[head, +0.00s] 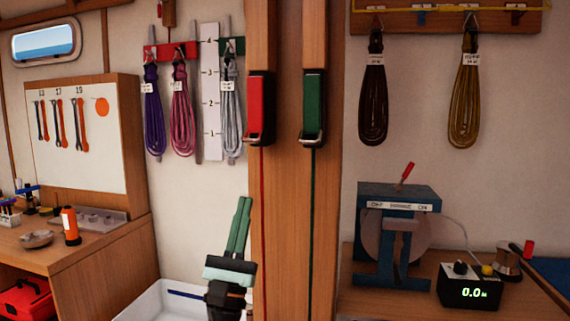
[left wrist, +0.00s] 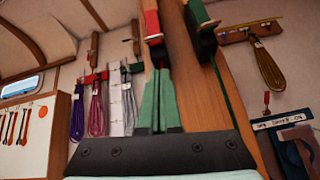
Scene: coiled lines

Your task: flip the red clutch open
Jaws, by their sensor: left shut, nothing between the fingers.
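The red clutch (head: 258,108) is mounted on the wooden post, with a dark body and a metal loop at its lower end. Its red face lies upright along the body. It also shows at the top of the left wrist view (left wrist: 151,24). My left gripper (head: 245,200), with green fingers, is below and slightly left of the clutch, apart from it. Its fingers are shut together, empty, and point up; in the left wrist view the fingertips (left wrist: 159,72) appear just under the clutch. My right gripper is not in view.
A green clutch (head: 313,106) sits right beside the red one. Coiled lines hang on the wall left and right, the grey one (head: 231,110) close to the post. A white tray (head: 172,296) is low at left. A blue winch stand (head: 398,200) stands on the right bench.

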